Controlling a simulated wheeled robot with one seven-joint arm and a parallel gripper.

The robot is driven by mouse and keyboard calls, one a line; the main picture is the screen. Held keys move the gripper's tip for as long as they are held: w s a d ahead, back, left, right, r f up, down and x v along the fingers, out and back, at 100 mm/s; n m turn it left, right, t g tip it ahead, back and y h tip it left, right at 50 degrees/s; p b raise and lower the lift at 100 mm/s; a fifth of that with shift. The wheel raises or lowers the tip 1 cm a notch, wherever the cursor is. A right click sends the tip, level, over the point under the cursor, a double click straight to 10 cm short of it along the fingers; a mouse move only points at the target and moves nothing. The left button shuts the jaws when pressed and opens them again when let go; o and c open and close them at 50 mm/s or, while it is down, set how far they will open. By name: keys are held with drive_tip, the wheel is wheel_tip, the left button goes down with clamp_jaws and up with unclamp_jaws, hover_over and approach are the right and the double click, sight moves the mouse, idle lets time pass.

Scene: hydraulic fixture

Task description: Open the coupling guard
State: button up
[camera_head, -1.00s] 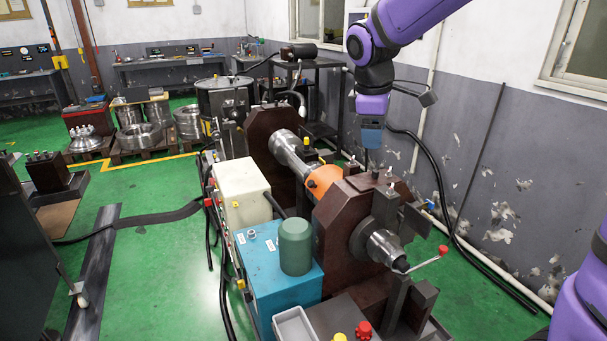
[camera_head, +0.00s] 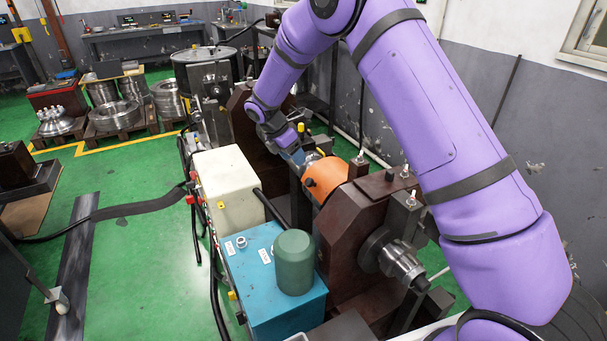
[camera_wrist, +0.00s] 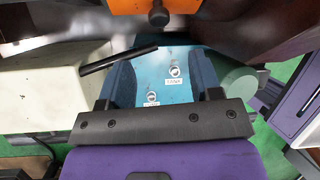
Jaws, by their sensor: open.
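The coupling guard (camera_head: 326,176) is an orange curved cover over the shaft between two dark brown blocks, and it looks closed. A dark knob (camera_wrist: 158,17) sticks out from its side. In the wrist view the orange guard (camera_wrist: 125,7) lies along the top edge, beyond the fingertips. My gripper (camera_head: 297,157) is at the far left end of the guard in the head view. In the wrist view its two blue fingers (camera_wrist: 160,72) are apart with nothing held between them. I cannot tell whether a finger touches the guard.
A white box (camera_head: 228,190) and a blue unit (camera_head: 255,262) with a green cylinder (camera_head: 294,262) stand in front of the fixture. A black hose (camera_wrist: 118,60) runs from the white box. Brown blocks (camera_head: 352,235) flank the guard.

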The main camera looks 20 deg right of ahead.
sight(308, 181)
drive_tip(key=x, duration=1.1)
drive_tip(key=shift+w, duration=0.15)
